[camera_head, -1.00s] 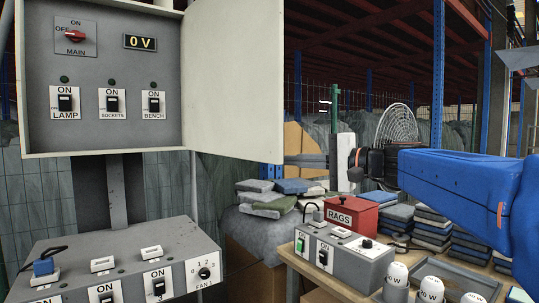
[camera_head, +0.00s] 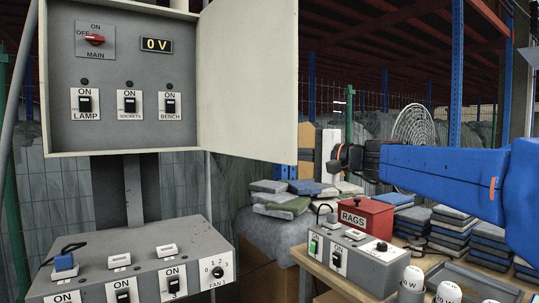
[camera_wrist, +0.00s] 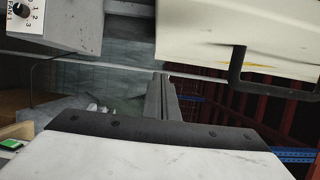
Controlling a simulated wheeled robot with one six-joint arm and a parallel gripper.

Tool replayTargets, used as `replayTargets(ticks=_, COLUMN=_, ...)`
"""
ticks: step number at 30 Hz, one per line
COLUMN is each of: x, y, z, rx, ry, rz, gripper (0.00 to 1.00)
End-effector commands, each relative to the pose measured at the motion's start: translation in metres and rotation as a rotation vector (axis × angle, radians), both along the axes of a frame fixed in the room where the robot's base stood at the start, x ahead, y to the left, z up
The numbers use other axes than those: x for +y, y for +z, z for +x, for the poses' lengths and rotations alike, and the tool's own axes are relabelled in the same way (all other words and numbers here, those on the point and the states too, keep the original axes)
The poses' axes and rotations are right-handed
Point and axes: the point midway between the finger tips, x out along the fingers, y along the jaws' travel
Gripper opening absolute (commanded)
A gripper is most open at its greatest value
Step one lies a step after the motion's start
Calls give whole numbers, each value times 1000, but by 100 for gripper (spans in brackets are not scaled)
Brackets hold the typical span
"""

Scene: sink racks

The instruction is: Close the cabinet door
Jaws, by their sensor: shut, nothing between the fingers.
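The grey wall cabinet (camera_head: 118,65) holds switches and a 0 V display. Its pale cabinet door (camera_head: 248,80) stands wide open, swung out to the right of the box. My gripper (camera_head: 331,167) is just right of the door's lower free edge, apart from it in the picture; its fingers are small and partly hard to make out. In the wrist view, my gripper's shut fingers (camera_wrist: 163,95) point ahead with nothing between them. The door (camera_wrist: 200,35) fills the top right there, with a dark bar handle (camera_wrist: 237,75) on it.
A grey switch box (camera_head: 140,265) stands below the cabinet. Folded cloths (camera_head: 285,200) and a fan (camera_head: 412,130) are behind.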

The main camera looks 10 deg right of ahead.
Motion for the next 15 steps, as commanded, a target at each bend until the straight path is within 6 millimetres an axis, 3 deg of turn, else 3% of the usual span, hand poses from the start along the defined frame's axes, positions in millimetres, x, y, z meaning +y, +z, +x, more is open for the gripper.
replayTargets(ticks=3, x=11, y=-1, z=13, rx=1, ry=3, rz=0, gripper=0)
replayTargets(ticks=15, x=43, y=0, z=-2, rx=0, ry=1, rz=0, gripper=0)
